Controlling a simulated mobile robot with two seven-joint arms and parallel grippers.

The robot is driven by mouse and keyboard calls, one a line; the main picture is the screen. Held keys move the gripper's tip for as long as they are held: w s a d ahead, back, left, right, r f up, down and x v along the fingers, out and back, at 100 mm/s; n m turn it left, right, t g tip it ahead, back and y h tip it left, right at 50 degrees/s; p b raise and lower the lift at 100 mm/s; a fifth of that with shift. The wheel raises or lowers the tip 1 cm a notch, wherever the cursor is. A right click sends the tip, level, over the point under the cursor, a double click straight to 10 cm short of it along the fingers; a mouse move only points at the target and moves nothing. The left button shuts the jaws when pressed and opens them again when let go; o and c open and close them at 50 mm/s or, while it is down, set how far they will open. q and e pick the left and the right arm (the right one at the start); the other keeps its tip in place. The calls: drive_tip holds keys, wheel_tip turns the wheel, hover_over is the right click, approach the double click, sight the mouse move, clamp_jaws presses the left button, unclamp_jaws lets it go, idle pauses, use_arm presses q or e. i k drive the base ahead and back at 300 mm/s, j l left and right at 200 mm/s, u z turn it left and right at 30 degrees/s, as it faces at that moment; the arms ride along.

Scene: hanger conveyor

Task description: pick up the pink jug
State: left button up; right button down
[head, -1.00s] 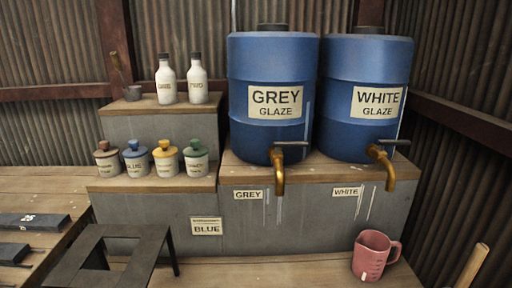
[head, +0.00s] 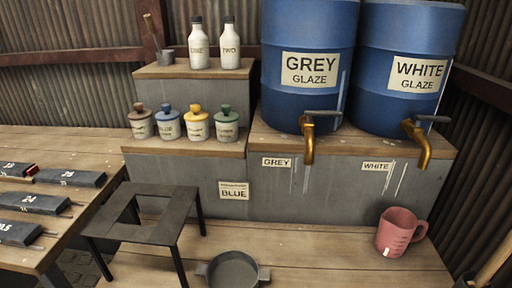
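The pink jug (head: 396,233) stands upright on the low wooden bench at the right, below the white glaze barrel and its tap. Its handle points right and pale measuring marks show on its front. Nothing touches it in the head view. Neither of my grippers is in the picture.
Blue barrels labelled grey glaze (head: 308,72) and white glaze (head: 407,70) have brass taps jutting forward above the bench. A dark stand (head: 150,215) and a dark pan (head: 233,270) are left of the jug. A wooden handle (head: 493,264) sticks up at the lower right.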

sight(403, 233)
drive_tip(key=j+z, duration=0.1)
drive_tip(key=z, duration=0.35)
drive_tip(key=k+z, duration=0.1)
drive_tip(key=z, duration=0.3)
drive_tip(key=j+z, duration=0.1)
drive_tip(key=z, duration=0.35)
drive_tip(key=l+z, duration=0.15)
